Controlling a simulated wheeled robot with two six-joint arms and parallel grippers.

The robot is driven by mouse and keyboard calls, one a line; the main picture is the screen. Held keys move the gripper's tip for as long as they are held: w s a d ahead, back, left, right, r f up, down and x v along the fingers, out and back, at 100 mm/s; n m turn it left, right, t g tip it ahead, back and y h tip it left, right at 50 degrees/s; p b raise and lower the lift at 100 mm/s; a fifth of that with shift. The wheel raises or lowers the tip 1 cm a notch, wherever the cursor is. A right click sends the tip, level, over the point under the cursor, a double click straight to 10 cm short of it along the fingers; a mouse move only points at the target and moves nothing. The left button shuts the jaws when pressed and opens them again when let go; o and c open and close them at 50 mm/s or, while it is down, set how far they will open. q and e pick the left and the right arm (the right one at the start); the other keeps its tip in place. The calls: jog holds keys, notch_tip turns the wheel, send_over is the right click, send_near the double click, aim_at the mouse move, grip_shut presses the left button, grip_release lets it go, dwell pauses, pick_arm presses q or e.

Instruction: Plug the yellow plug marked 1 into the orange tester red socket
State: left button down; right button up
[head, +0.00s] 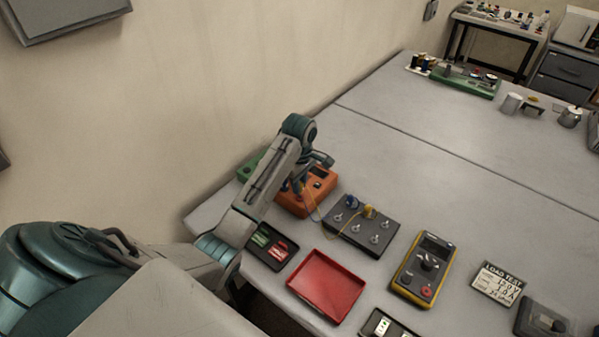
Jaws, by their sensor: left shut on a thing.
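The orange tester (323,185) stands near the wall side of the bench, partly covered by my left arm. My left gripper (303,185) is over the tester, pointing down, shut on what appears to be the yellow plug. The plug is mostly hidden by the gripper, and its mark cannot be read. A thin yellow lead (313,208) runs from the gripper toward the dark box (350,238). The red socket cannot be made out, nor whether the plug touches the tester. My right gripper is out of view.
The dark box carries several metal posts, a blue piece (352,202) and a yellow piece (369,211). A red tray (325,288), a yellow multimeter (425,268) and a black tray (272,262) lie in front. A green device (247,168) is beside the tester.

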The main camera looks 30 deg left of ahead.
pick_arm(q)
jog(key=shift+s+d+f, duration=0.1)
jog(key=shift+d+f, duration=0.05)
jog(key=shift+f, duration=0.4)
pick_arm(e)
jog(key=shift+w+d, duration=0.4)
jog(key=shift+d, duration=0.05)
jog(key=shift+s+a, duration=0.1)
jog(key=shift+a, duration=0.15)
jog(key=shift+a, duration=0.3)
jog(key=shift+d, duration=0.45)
pick_arm(q)
jog(key=shift+f, duration=0.25)
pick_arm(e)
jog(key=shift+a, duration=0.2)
pick_arm(q)
jog(key=c, duration=1.2)
grip_release()
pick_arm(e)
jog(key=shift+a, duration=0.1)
